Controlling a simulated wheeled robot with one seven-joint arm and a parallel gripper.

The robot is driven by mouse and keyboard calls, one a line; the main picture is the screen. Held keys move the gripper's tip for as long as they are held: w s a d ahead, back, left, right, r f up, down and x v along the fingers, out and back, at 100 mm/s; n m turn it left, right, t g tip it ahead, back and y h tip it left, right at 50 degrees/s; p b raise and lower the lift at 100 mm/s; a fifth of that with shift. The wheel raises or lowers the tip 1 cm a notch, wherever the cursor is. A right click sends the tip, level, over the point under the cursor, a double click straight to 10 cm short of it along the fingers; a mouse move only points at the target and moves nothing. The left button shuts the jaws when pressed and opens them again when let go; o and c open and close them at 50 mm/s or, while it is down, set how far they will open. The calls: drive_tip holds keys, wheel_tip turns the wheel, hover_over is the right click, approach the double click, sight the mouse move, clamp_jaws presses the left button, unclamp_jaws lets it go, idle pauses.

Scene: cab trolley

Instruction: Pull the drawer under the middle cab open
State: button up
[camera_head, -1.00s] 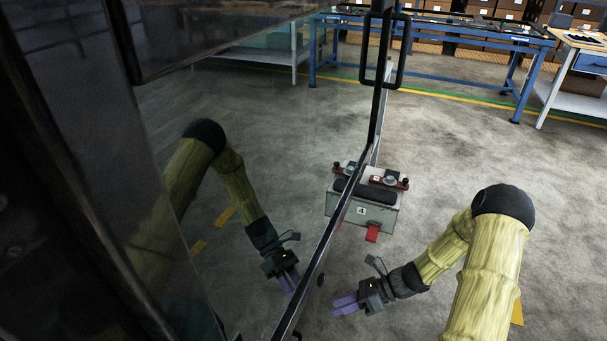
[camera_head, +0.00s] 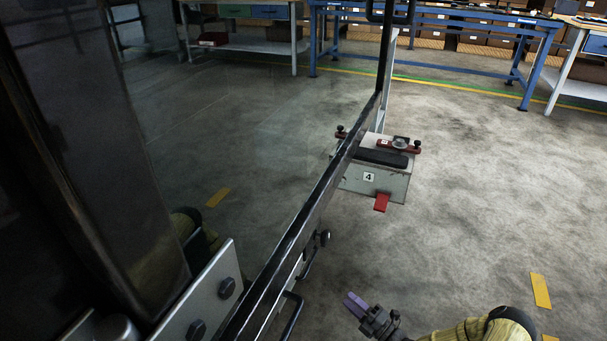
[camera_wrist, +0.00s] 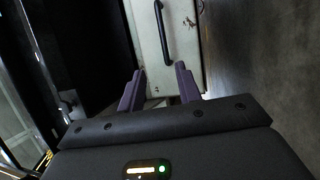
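A pale panel (camera_wrist: 150,50) with a black bar handle (camera_wrist: 166,32) is ahead of my gripper in the wrist view. It looks like a drawer front, but I cannot tell which cab it is under. My gripper (camera_wrist: 160,70) has two purple fingers spread apart, with nothing between them, short of the handle. In the head view my gripper (camera_head: 354,303) is low in the picture, right of the dark-framed glass cab side (camera_head: 335,170). Black bar handles (camera_head: 291,314) show along the lower edge of that side. The drawer front itself is hidden there by the steep angle.
A grey box marked 4 (camera_head: 370,180) with a red tab (camera_head: 381,203) stands out beyond the glass side. A metal bracket with bolts (camera_head: 208,300) is near at lower left. Blue workbenches (camera_head: 430,45) stand far back.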

drive_tip(key=shift+w+d+f+m, duration=0.1)
drive_tip(key=shift+d+f+m, duration=0.05)
drive_tip(key=shift+f+m, duration=0.15)
drive_tip(key=b+x, duration=0.2)
drive_tip(key=x, duration=1.5)
drive_tip(key=shift+w+r, duration=0.15)
drive_tip(key=shift+w, duration=0.1)
drive_tip(key=shift+r, duration=0.1)
clamp_jaws()
